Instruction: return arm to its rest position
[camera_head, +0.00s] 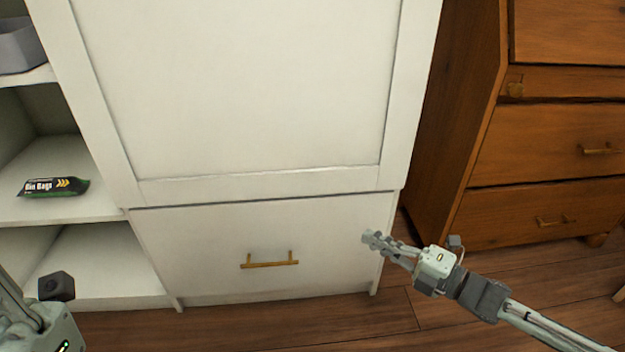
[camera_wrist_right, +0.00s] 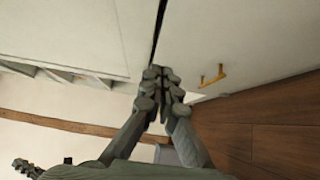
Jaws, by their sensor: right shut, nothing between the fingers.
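My right arm reaches in from the lower right of the head view. Its gripper (camera_head: 378,240) is shut and empty, in front of the right side of the white cabinet's lower drawer (camera_head: 215,235). In the right wrist view the fingers (camera_wrist_right: 162,88) are together, with the drawer's brass handle (camera_wrist_right: 213,75) to their right. I cannot tell whether the fingertips touch the cabinet. Part of my left arm (camera_head: 40,320) shows at the lower left of the head view; its fingers are out of view.
The white cabinet door (camera_head: 250,90) is closed above the drawer. Open shelves on the left hold a pack of bin bags (camera_head: 54,187) and a grey bin (camera_head: 20,45). A brown wooden dresser (camera_head: 550,150) stands on the right. The wooden floor (camera_head: 350,325) in front is clear.

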